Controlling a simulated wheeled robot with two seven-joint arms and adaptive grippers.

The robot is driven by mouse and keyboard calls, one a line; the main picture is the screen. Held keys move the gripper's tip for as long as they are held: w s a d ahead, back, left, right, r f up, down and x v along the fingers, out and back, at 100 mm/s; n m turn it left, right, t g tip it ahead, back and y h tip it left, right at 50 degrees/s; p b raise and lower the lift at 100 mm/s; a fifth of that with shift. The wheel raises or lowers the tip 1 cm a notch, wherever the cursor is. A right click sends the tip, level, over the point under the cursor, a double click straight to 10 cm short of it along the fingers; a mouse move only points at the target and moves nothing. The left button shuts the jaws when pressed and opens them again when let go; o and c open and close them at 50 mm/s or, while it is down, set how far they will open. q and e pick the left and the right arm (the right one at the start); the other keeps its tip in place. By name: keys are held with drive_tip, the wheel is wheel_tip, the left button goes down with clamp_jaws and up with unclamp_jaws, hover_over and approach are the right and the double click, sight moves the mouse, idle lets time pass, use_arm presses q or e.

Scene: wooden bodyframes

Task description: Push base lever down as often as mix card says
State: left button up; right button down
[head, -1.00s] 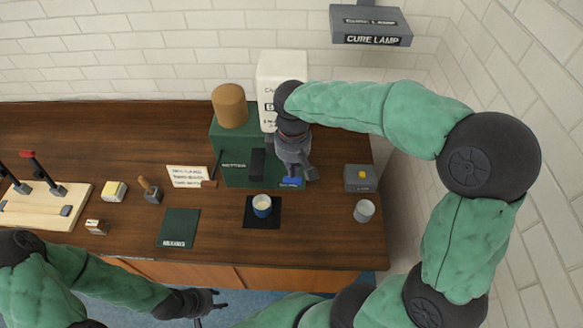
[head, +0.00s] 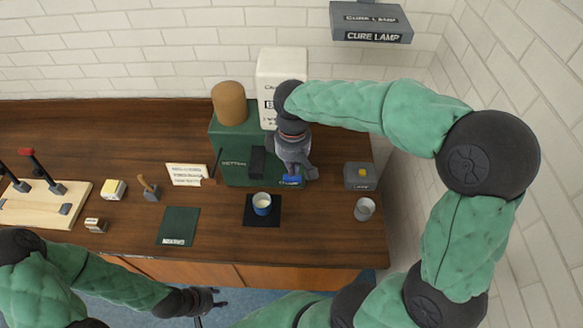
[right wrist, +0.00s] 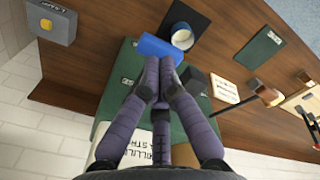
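The green machine (head: 232,150) stands at the back of the table with a brown cylinder on top. Its blue lever (head: 291,180) sticks out at the lower right front and also shows in the right wrist view (right wrist: 158,47). My right gripper (head: 300,178) is at the lever, fingers together and pointing down; it looks shut, with the tips right beside or against the lever (right wrist: 160,66). A white card (head: 187,174) stands left of the machine; its writing is too small to read. A blue-and-white cup (head: 262,205) sits in front. My left gripper (head: 212,299) is open and empty before the table.
A white block with lettering (head: 281,80) stands behind, partly hidden by my arm. A grey box with a yellow button (head: 360,176) and a grey cup (head: 364,209) stand right. A dark green mat (head: 178,227), a stamp (head: 150,189) and a wooden lever board (head: 45,205) lie left.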

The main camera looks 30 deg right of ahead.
sight(292, 181)
drive_tip(key=shift+f+b, duration=2.1)
drive_tip(key=shift+f, duration=1.05)
drive_tip(key=shift+r, duration=0.1)
drive_tip(key=shift+r+p, duration=2.75)
drive_tip(key=shift+r, duration=0.65)
drive_tip(key=shift+r+p, duration=1.9)
drive_tip(key=shift+r, duration=0.6)
